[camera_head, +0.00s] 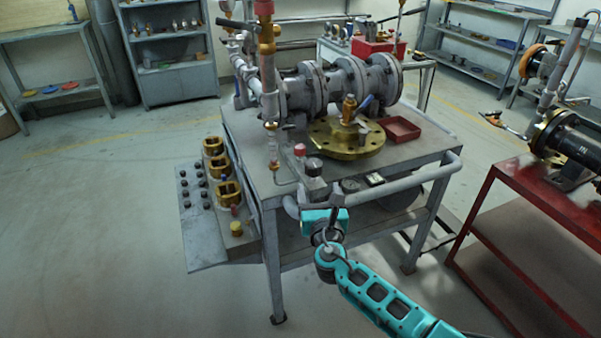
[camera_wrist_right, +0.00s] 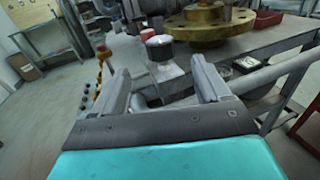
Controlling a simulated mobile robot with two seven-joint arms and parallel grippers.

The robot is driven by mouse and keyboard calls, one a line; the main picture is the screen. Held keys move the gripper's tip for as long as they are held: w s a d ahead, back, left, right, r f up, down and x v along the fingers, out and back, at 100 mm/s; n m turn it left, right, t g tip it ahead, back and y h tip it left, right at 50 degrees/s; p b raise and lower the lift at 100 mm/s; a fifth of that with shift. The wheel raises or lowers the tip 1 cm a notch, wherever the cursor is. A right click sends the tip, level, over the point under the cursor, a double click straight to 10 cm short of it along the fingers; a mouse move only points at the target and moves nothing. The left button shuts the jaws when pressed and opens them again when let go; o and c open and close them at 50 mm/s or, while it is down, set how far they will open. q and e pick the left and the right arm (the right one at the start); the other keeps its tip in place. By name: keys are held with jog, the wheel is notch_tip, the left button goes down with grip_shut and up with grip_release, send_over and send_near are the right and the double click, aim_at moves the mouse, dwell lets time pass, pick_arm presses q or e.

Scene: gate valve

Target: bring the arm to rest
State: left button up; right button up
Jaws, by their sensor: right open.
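My right arm is teal and comes in from the bottom right of the head view. Its gripper (camera_head: 321,200) is at the front edge of the grey workbench (camera_head: 400,155), near the black-capped grey fitting (camera_head: 314,168). In the right wrist view the gripper (camera_wrist_right: 165,80) has its two grey fingers spread wide with nothing held between them. The black-capped fitting also shows beyond the fingers in the wrist view (camera_wrist_right: 160,48). The brass flange (camera_head: 345,140) lies on the bench behind the gripper. My left gripper is not in view.
A grey pipe rail (camera_head: 420,177) runs along the bench's front, close to my right gripper. A grey flanged valve (camera_head: 325,85) and a red tray (camera_head: 400,129) are on the bench. A red cart (camera_head: 530,200) stands at the right.

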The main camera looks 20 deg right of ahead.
jog(key=s+a+f+m+g+y, duration=0.3)
jog(key=s+f+m+g+y, duration=0.15)
jog(key=s+f+m, duration=0.9)
jog(key=s+a+m+g+y, duration=0.1)
jog(key=s+m, duration=0.6)
jog(key=m, duration=0.1)
jog(key=s+a+r+m+g+y, duration=0.1)
jog(key=s+a+m, duration=0.1)
jog(key=s+m, duration=0.5)
jog(key=shift+a+r+m, duration=0.25)
jog(key=shift+r+m, duration=0.05)
jog(key=shift+m, duration=0.65)
dwell(1.4)
